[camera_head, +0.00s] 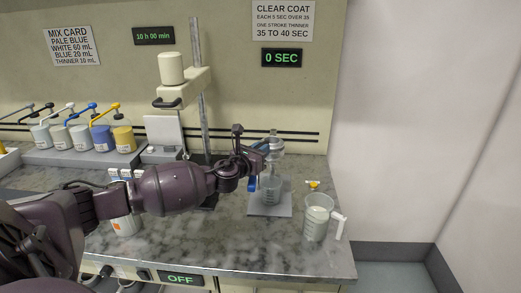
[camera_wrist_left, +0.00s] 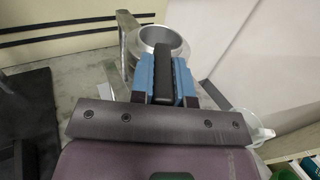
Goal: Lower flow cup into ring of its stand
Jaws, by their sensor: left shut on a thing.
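My left gripper (camera_head: 258,162) reaches over the grey stand base (camera_head: 284,211). In the left wrist view its blue fingers (camera_wrist_left: 165,78) are shut on the black handle of the flow cup, a round silver cup (camera_wrist_left: 140,42) with an open top. In the head view the flow cup (camera_head: 276,146) is small and partly behind the gripper, above a clear beaker (camera_head: 270,190) that stands on the base. The stand's ring cannot be made out clearly, and I cannot tell whether the cup touches it. My right gripper is not in view.
A larger clear jug (camera_head: 317,222) with a white handle stands near the counter's right edge. A white container (camera_head: 126,225) is at the left, partly behind my arm. Paint bottles (camera_head: 75,135) line the back left. The front right counter (camera_head: 265,250) is clear.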

